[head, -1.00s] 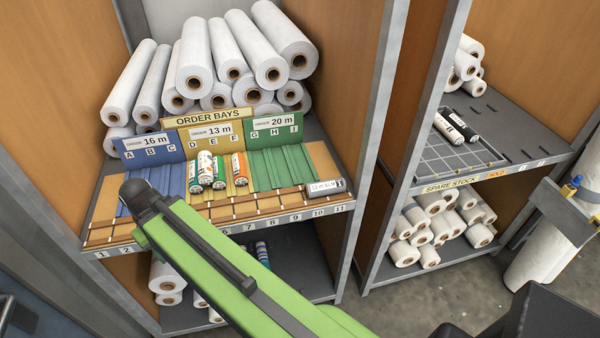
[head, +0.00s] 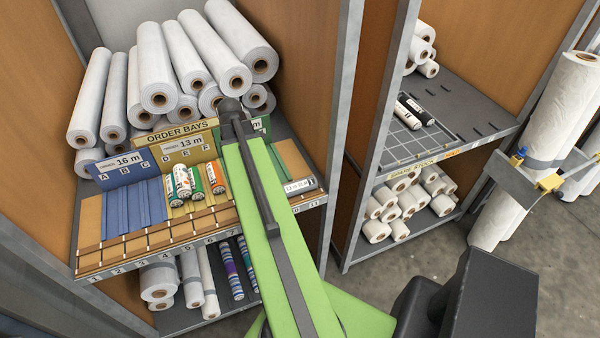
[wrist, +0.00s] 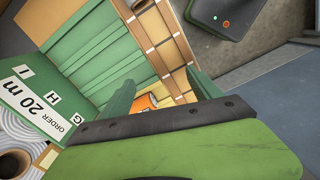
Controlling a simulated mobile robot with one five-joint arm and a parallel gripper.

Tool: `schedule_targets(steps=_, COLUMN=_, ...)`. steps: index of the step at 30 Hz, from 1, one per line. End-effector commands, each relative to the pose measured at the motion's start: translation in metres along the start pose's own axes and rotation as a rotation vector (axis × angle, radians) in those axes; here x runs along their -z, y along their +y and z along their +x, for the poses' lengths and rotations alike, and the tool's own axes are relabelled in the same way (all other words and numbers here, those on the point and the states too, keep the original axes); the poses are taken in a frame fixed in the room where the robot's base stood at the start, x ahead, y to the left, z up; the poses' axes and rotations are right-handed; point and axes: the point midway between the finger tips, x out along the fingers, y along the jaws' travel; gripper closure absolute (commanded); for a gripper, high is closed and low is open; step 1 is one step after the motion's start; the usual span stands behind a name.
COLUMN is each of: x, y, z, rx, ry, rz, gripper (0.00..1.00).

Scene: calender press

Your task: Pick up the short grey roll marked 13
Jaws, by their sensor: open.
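No short grey roll marked 13 can be made out for sure. In the head view, a pale roll with dark ends (head: 407,118) and a dark roll (head: 419,109) lie side by side in the spare stock; their marks are too small to read. My gripper (wrist: 161,91) is open over the green bays, with nothing held. The orange roll (wrist: 147,102) shows partly between its green fingers in the wrist view, below and apart from them.
Large white rolls (head: 155,75) are piled behind the order boards. The blue bays (head: 130,207) look empty. A grey upright (head: 345,100) divides the order shelf from the spare-stock shelf (head: 455,95). Tall wrapped rolls (head: 540,150) stand at the right.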

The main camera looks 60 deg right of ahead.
Motion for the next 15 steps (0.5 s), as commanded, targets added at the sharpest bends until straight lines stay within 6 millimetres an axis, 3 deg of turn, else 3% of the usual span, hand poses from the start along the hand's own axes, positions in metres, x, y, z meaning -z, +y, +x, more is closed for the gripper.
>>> schedule_targets(steps=1, x=-0.044, y=0.016, z=-0.026, rx=0.000, ry=0.000, rz=-0.045, gripper=0.27)
schedule_targets(steps=3, x=-0.095, y=0.027, z=-0.038, rx=0.000, ry=0.000, rz=-0.133, gripper=0.27)
schedule_targets(steps=6, x=-0.149, y=0.034, z=-0.049, rx=0.000, ry=0.001, rz=-0.227, gripper=0.27)
schedule_targets(steps=10, x=-0.181, y=0.035, z=-0.053, rx=0.000, ry=0.001, rz=-0.291, gripper=0.27)
schedule_targets(steps=15, x=-0.185, y=0.035, z=-0.048, rx=0.000, ry=0.000, rz=-0.306, gripper=0.27)
